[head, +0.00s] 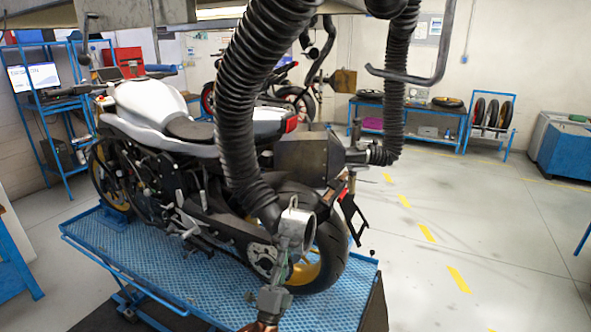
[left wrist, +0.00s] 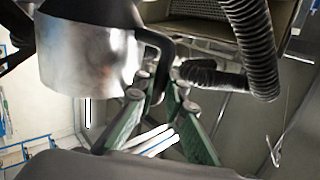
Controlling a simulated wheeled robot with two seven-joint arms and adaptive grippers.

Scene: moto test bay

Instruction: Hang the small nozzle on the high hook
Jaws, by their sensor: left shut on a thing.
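The small nozzle (head: 297,222) is a short metal cylinder on the end of a thick black hose, in front of the motorcycle's rear wheel. In the left wrist view the nozzle (left wrist: 88,60) fills the upper left, with a black handle (left wrist: 163,52) on its side. My left gripper (head: 289,250) comes up from the bottom; its green fingers (left wrist: 160,98) are shut on the handle. A grey bar hook (head: 410,78) hangs empty at the upper right, well above the nozzle. A smaller hook-like bar (head: 84,45) hangs at the upper left; I cannot tell its exact shape. My right gripper is out of view.
A motorcycle (head: 160,105) stands on a blue lift platform (head: 150,268). A box-shaped nozzle (head: 305,160) on another hose (head: 397,90) hangs behind the small nozzle. Blue shelves (head: 425,122) stand along the back wall. Floor (head: 470,215) on the right is clear.

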